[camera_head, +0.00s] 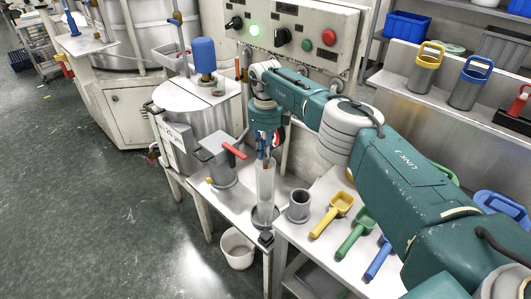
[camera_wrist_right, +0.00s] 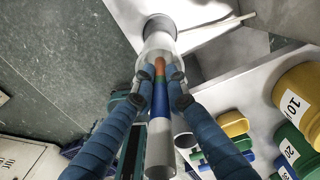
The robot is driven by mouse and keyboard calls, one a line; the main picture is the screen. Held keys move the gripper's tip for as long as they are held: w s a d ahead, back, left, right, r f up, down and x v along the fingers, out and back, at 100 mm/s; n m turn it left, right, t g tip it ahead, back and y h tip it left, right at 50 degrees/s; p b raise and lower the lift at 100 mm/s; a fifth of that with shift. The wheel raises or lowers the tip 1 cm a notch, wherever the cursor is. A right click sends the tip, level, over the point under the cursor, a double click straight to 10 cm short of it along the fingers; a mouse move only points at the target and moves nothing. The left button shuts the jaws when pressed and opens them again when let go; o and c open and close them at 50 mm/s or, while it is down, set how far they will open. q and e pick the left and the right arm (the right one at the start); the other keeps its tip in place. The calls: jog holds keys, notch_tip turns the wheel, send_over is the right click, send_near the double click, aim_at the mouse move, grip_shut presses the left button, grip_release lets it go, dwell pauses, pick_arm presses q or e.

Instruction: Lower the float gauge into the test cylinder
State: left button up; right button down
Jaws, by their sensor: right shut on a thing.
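My right gripper (camera_head: 265,150) points down above the clear test cylinder (camera_head: 265,184), which stands upright on the small metal table. In the wrist view my right gripper (camera_wrist_right: 161,80) is shut on the float gauge (camera_wrist_right: 160,108), a slim rod with white, blue, green and orange bands. The gauge's orange end points toward the mouth of the cylinder (camera_wrist_right: 157,42) and overlaps it in the picture. I cannot tell how far the end is inside, if at all. In the head view the gauge is mostly hidden by the gripper. My left gripper is not in view.
A grey cup (camera_head: 299,206) and yellow (camera_head: 334,214), green (camera_head: 355,234) and blue (camera_head: 378,260) scoops lie right of the cylinder. A metal tank (camera_head: 205,112) stands to the left. A white bucket (camera_head: 237,247) sits below. The control panel (camera_head: 290,35) is behind.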

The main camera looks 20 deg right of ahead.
aim_at(265, 167)
jog(key=shift+f+b, duration=2.85)
jog(key=shift+f, duration=0.45)
jog(key=shift+f+b, duration=1.3)
jog(key=shift+f, duration=0.15)
jog(key=c, duration=1.7)
grip_release()
jog(key=shift+o, duration=0.2)
jog(key=shift+w+r, duration=0.1)
jog(key=shift+r, duration=0.45)
notch_tip(265, 167, up, 11)
